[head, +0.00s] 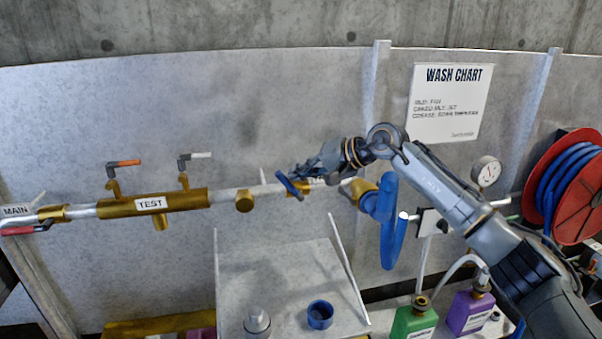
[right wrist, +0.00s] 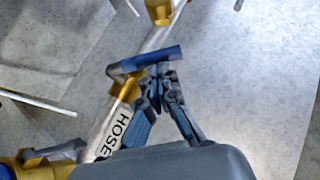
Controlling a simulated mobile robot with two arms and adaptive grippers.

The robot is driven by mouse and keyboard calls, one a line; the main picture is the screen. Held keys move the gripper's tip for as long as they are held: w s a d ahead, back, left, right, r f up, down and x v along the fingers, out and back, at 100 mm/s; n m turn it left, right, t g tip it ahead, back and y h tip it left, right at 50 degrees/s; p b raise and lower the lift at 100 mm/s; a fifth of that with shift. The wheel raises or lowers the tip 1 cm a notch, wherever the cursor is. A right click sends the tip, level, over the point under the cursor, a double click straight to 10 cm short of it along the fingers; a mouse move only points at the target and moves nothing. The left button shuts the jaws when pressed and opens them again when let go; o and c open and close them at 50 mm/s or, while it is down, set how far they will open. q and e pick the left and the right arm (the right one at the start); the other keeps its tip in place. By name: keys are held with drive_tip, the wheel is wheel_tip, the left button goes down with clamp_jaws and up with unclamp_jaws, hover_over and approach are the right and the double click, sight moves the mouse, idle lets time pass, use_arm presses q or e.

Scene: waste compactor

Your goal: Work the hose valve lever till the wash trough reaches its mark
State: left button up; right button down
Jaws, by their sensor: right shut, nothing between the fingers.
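The hose valve lever (head: 289,185) has a blue handle and sits on the brass valve of the pipe. In the right wrist view the blue lever (right wrist: 150,60) lies across the pipe, above the brass body (right wrist: 124,88) and the HOSE label (right wrist: 115,130). My right gripper (head: 302,176) is shut and empty, right beside the lever. In the right wrist view its fingertips (right wrist: 160,78) meet just below the blue handle; I cannot tell whether they touch it. I cannot make out the wash trough's mark or level. My left gripper is not in view.
Left along the pipe are the brass TEST valve (head: 180,203) with orange and white levers, and a red MAIN lever (head: 25,230). A blue hose (head: 388,235) hangs right. A gauge (head: 486,171), hose reel (head: 570,190), green bottle (head: 414,322) and purple bottle (head: 470,312) stand farther right.

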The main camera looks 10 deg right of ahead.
drive_tip(key=shift+a+h, duration=0.35)
drive_tip(key=shift+h, duration=0.05)
drive_tip(key=shift+a+f+n+g+h, duration=0.25)
drive_tip(key=shift+a+n+g+h, duration=0.25)
drive_tip(key=shift+a+h, duration=0.5)
drive_tip(key=a+f+n+h, duration=0.1)
drive_tip(key=h, duration=0.1)
drive_tip(key=a+f+h+b, duration=0.1)
drive_tip(key=a+f+h, duration=0.1)
drive_tip(key=shift+n+h, duration=0.4)
drive_tip(key=shift+a, duration=0.1)
